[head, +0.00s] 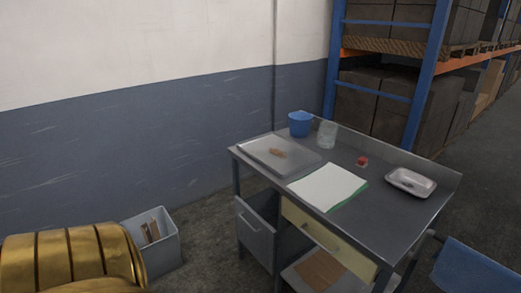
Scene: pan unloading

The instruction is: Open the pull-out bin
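The pull-out bin (256,240) appears to be the grey unit under the left part of the metal table (390,211). Its front panel faces me and carries a small bar handle (247,221). The front sits below the tabletop, between the table legs. A strip of its upper edge and side shows, but most of its inside is hidden. I cannot tell whether it is slightly out or fully in. Neither of my grippers is in view.
A cream drawer (327,244) adjoins the bin. On the table are a tray (298,163), a white sheet (327,187), a blue bucket (300,124), a clear container (327,134) and a metal pan (411,182). A grey box (162,260) stands left; floor between is clear.

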